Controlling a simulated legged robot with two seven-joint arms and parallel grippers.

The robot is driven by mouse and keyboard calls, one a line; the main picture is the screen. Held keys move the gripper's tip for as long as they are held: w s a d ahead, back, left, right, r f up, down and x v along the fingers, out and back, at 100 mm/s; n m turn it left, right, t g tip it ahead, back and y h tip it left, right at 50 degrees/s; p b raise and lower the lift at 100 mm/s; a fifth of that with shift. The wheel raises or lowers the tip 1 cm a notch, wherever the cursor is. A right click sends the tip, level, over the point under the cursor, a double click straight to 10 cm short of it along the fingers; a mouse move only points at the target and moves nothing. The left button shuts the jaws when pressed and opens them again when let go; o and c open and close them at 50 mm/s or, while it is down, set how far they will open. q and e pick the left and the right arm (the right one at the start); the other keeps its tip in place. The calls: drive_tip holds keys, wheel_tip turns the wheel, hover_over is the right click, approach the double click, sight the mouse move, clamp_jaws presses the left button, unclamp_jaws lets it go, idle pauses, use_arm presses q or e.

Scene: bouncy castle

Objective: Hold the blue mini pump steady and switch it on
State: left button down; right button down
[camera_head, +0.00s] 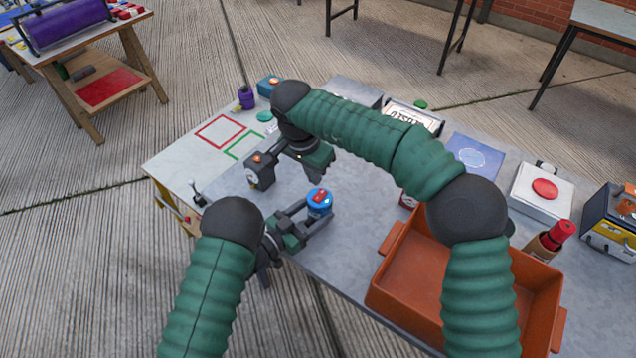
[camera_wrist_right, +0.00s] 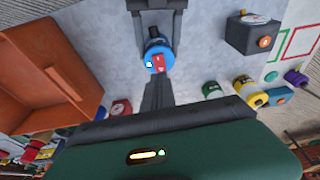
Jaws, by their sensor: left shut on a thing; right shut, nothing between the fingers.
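The blue mini pump (camera_head: 320,208) stands near the front edge of the grey tabletop, with a red switch (camera_head: 319,195) on top. My left gripper (camera_head: 311,216) is shut around the pump's body from the lower left. In the right wrist view the pump (camera_wrist_right: 153,48) sits between the left gripper's fingers, and its red switch (camera_wrist_right: 160,64) faces the camera beside a small pale spot. My right gripper (camera_head: 317,178) is shut and empty, just behind the pump. In the right wrist view its fingertips (camera_wrist_right: 158,82) end close to the switch; I cannot tell whether they touch it.
A dark box with an orange button (camera_head: 258,162) stands left of my right gripper. An orange bin (camera_head: 388,283) is at the right front. Red (camera_head: 220,131) and green outlined squares mark the left tabletop.

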drive_tip(key=s+a+v, duration=0.1)
drive_tip(key=v, duration=0.6)
drive_tip(key=shift+s+f, duration=0.2)
use_arm(q)
drive_tip(key=shift+c, duration=1.5)
unclamp_jaws()
